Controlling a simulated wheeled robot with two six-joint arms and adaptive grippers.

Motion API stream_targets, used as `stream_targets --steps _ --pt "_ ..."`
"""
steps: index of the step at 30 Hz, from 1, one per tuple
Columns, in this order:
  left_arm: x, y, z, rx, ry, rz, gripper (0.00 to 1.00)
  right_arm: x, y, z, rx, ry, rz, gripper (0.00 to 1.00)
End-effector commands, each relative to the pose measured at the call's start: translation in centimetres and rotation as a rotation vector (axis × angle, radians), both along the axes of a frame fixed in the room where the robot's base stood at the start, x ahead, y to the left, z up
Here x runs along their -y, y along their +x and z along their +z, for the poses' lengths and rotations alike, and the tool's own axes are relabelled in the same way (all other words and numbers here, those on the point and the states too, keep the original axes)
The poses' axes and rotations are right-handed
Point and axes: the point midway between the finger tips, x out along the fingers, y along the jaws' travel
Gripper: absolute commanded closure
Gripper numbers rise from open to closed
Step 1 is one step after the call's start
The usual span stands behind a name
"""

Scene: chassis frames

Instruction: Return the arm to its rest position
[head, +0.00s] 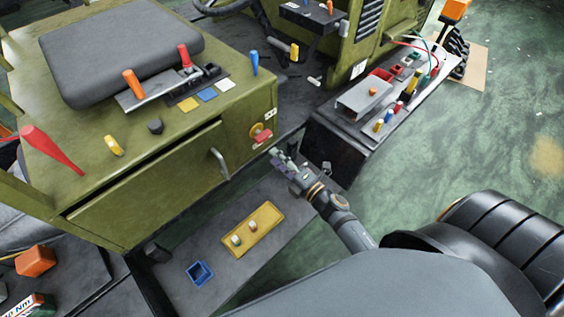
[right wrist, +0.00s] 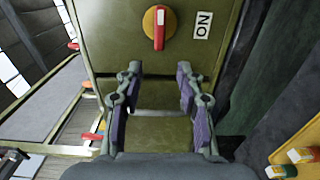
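My right arm (head: 345,222) reaches from the lower middle of the head view up toward the green cabinet (head: 150,185). Its gripper (head: 280,162) is in front of the cabinet's right end, below a red rotary switch on a yellow disc (head: 260,134). In the right wrist view the gripper (right wrist: 157,88) is open, its purple-padded fingers apart with nothing between them. The red switch handle (right wrist: 160,28) shows beyond the fingertips, apart from them, beside an ON label (right wrist: 202,25). My left gripper is not in view.
A yellow tray (head: 253,232) with small cylinders and a blue open box (head: 200,273) lie on the grey step below. A grey drawer handle (head: 219,163) juts from the cabinet front. A dark bench (head: 335,145) with tools stands right of the gripper. Green floor (head: 440,140) is open farther right.

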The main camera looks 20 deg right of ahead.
Motion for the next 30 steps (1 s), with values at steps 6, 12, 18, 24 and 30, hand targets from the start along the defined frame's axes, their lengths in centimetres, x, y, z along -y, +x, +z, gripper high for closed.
stream_targets --steps 6,12,18,24,30 --pt "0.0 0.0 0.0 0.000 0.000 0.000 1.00 0.7 -2.0 0.0 0.001 0.000 0.000 0.62" --pt "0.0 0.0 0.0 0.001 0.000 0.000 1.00 0.8 -2.1 0.0 0.001 0.000 0.000 0.62" --pt "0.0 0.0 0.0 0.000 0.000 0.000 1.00 0.8 -2.0 0.0 0.001 0.000 -0.001 0.62" --pt "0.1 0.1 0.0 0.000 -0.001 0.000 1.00 1.5 -1.6 0.3 -0.023 0.031 -0.046 0.62" --pt "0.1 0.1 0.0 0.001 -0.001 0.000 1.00 8.0 -0.6 1.0 -0.274 0.364 -0.439 0.62"
